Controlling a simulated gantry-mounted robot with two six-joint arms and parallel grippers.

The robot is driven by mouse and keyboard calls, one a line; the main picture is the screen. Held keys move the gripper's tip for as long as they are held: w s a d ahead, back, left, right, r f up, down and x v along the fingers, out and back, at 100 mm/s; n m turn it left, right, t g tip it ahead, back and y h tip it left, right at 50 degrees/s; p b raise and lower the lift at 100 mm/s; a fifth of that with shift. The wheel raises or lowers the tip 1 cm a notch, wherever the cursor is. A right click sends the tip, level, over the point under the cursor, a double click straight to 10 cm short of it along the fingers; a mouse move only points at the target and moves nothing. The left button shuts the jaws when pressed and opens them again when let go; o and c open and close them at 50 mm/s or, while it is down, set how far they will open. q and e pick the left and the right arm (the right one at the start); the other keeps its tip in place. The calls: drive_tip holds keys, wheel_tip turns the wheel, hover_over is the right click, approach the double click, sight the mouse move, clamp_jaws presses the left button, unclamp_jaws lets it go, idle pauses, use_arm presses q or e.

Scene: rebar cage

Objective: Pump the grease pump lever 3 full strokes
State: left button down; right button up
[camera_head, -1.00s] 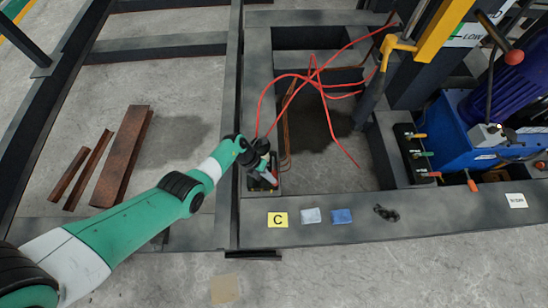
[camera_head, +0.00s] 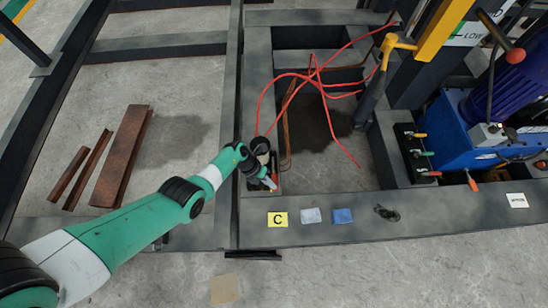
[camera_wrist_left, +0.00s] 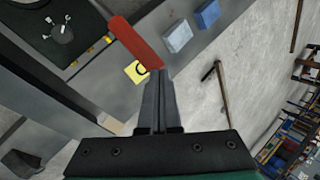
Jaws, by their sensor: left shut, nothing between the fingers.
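The grease pump is a dark unit (camera_head: 261,147) at the left end of the near beam in the head view, partly hidden by my left wrist. Its lever has a red grip (camera_wrist_left: 137,42), seen just beyond my fingertips in the left wrist view. A bit of the red grip (camera_head: 270,183) also shows in the head view. My left gripper (camera_wrist_left: 158,76) is shut with nothing between its fingers. Its tips are close to the red grip, but I cannot tell whether they touch it. My right gripper is not in view.
A yellow "C" label (camera_head: 277,219), a pale block (camera_head: 311,215), a blue block (camera_head: 342,215) and a black coil (camera_head: 386,212) lie on the near beam. Red hoses (camera_head: 318,80) loop over the opening behind. Several valve levers (camera_head: 420,154) stand at the right.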

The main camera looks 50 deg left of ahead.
use_arm(q)
drive_tip(key=shift+f, duration=0.1)
drive_tip(key=shift+s+d+f, duration=0.2)
drive_tip(key=shift+d+f, duration=0.1)
drive_tip(key=shift+f, duration=0.25)
drive_tip(key=shift+s+d+f+b, duration=0.25)
drive_tip(key=shift+f+b, duration=0.25)
drive_tip(key=shift+s+d+f+b, duration=0.2)
drive_tip(key=shift+d+f+b, duration=0.1)
drive_tip(key=shift+f, duration=0.35)
drive_tip(key=shift+s+d+f+b, duration=0.2)
drive_tip(key=shift+f+b, duration=0.2)
drive_tip(key=shift+f, duration=0.25)
